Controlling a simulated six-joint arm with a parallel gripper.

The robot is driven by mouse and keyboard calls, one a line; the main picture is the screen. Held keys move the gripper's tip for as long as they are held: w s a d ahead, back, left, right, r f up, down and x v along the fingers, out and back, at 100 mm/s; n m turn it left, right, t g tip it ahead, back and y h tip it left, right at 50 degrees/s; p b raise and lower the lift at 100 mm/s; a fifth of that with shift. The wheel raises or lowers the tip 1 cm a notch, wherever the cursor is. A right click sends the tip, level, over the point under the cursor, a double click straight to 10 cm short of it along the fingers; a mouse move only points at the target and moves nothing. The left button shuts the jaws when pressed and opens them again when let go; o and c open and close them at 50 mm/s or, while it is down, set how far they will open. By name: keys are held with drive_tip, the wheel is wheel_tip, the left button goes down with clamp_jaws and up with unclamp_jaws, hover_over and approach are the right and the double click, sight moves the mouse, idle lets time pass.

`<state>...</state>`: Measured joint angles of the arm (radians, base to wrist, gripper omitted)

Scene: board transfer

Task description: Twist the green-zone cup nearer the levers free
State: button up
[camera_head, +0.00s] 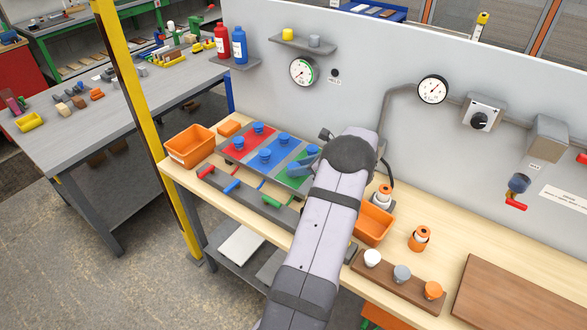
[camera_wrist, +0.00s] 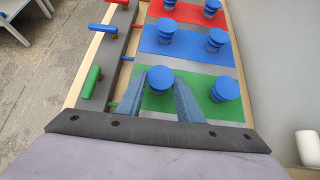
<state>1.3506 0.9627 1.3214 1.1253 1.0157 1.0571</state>
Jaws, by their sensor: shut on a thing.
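The board's green zone (camera_wrist: 201,110) lies at the near end of the board in the wrist view, with two round blue cups on it. The green-zone cup nearer the levers (camera_wrist: 160,79) stands between the two fingers of my gripper (camera_wrist: 161,84), which is shut on it. The other green-zone cup (camera_wrist: 224,89) stands to the right, apart from the fingers. The green lever (camera_wrist: 92,82), blue lever (camera_wrist: 102,28) and a red lever stand in a row to the left. In the head view my arm partly covers the green zone (camera_head: 292,183).
More blue cups stand on the blue zone (camera_wrist: 188,44) and red zone. In the head view an orange bin (camera_head: 190,146) stands left of the board and another (camera_head: 373,224) right of my arm. The wall panel rises behind. A brown board (camera_head: 515,300) lies at the right.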

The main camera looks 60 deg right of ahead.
drive_tip(key=shift+d, duration=0.1)
drive_tip(key=shift+w+d+f+n+y, duration=0.1)
drive_tip(key=shift+d+n+y, duration=0.1)
drive_tip(key=shift+n+y, duration=0.95)
drive_tip(key=shift+d+n+g+y+b, duration=0.1)
drive_tip(key=shift+n+g+y+b, duration=0.25)
drive_tip(key=shift+n+b, duration=0.35)
drive_tip(key=shift+n+y+b, duration=0.25)
drive_tip(key=shift+y+b, duration=0.05)
drive_tip(key=o, duration=1.1)
drive_tip(key=shift+c, duration=0.2)
